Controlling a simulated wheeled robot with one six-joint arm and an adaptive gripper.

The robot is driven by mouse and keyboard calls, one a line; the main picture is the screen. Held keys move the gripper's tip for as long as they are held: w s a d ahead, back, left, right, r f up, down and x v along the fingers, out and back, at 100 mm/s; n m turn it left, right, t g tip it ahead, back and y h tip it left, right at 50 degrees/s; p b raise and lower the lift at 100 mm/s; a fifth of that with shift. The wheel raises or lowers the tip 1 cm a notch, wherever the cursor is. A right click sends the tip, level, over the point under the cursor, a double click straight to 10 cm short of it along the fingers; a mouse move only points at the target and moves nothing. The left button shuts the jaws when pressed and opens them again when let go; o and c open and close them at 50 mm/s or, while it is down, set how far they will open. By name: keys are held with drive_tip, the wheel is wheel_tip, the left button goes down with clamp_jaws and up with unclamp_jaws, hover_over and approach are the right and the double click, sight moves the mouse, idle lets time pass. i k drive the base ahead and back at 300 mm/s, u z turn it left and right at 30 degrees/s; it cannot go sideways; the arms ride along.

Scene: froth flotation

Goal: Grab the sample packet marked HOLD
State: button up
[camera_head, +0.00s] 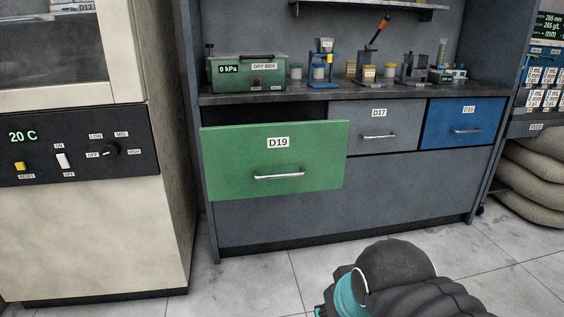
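No packet marked HOLD can be made out in this view. The green drawer D19 (235,170) at the left of the bench stands pulled out. A dark gap shows above its front panel, and what lies inside is hidden. A dark, rounded part of my arm with a teal band shows at the bottom right of centre, over the floor. My gripper's fingers are not in view.
Grey drawer D17 (374,133) and blue drawer D16 (465,124) look shut. The benchtop (330,94) holds a green dry box (247,74) and several small devices. A cream oven (92,240) stands left. Sacks (532,180) lie right. The floor in front is clear.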

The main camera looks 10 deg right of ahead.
sight(368, 72)
drive_tip(key=z, duration=0.25)
drive_tip(key=i, duration=0.4)
drive_tip(key=z, duration=0.75)
drive_tip(key=i, duration=1.75)
drive_tip(key=u, duration=0.4)
